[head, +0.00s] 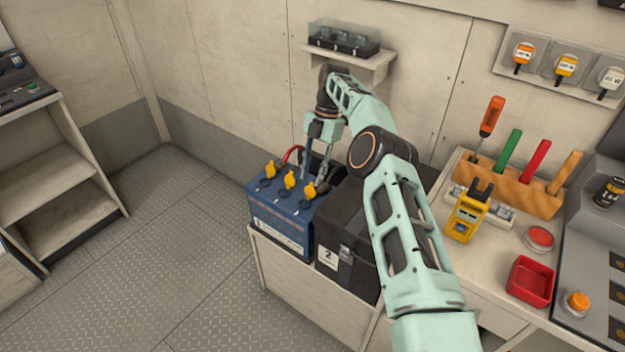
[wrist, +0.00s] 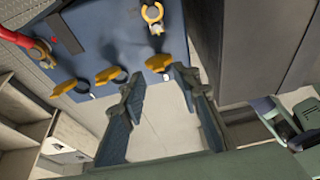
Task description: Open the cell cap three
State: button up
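A blue battery marked 1 (head: 278,222) has a row of three yellow cell caps on top: the left (head: 270,168), the middle (head: 289,180) and the right (head: 310,190). Dark round parts show beside them. No cap numbers are readable. My gripper (head: 317,180) points down over the battery, close to the right cap. In the wrist view the fingers (wrist: 160,78) are apart, with the right cap (wrist: 158,62) just beyond the gap between their tips. I cannot tell whether they touch it. The middle cap (wrist: 108,75) and left cap (wrist: 65,87) lie left of it.
A red cable (wrist: 16,27) runs to a terminal at the battery's back. A black box marked 2 (head: 345,235) stands close on the right. A wall shelf (head: 375,62) is behind my arm. A bench with a tool rack (head: 520,185) and yellow meter (head: 465,217) is right.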

notch_tip(320, 180, up, 7)
jog(key=shift+s, duration=0.15)
jog(key=shift+a+r, duration=0.1)
dwell(0.5)
